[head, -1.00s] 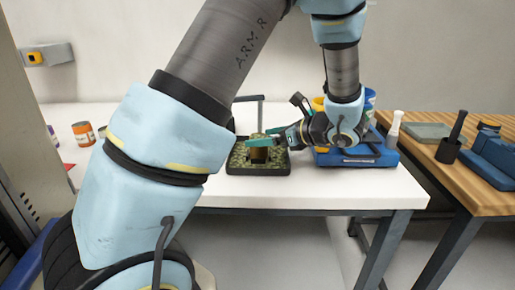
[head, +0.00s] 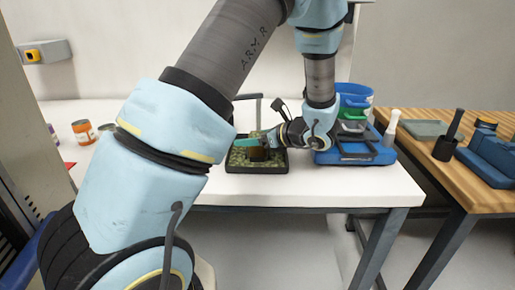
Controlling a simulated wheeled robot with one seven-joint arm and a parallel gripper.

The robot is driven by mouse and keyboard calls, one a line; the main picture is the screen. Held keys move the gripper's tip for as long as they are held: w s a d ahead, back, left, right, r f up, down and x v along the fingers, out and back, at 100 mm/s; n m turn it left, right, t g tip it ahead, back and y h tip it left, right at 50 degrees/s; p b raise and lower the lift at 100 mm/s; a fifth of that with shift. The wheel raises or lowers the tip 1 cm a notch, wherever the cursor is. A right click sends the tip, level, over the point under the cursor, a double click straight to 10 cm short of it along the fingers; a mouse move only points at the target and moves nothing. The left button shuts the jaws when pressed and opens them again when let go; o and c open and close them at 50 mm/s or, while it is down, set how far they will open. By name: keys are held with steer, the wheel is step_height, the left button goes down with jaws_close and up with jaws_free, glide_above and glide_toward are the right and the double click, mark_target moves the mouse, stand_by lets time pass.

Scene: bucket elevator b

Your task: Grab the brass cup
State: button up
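The brass cup (head: 257,154) is a small brown-gold shape in the dark-rimmed tray (head: 230,169) with a mottled green bed, on the white table. My gripper (head: 251,142) reaches in from the right, and its teal fingers are right at the cup's upper part. They cover its top edge. The far finger and the gap between the fingers are hard to make out, so I cannot tell whether they grip the cup or only surround it.
A blue machine base (head: 352,157) with blue and green buckets (head: 354,97) stands just right of the tray. Cans (head: 83,131) stand at the left of the white table. A wooden bench (head: 478,186) with a dark holder and blue tool is at the right. The table's front strip is clear.

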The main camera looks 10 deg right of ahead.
jaws_close()
stand_by(0.3)
steer(key=shift+r, duration=0.1)
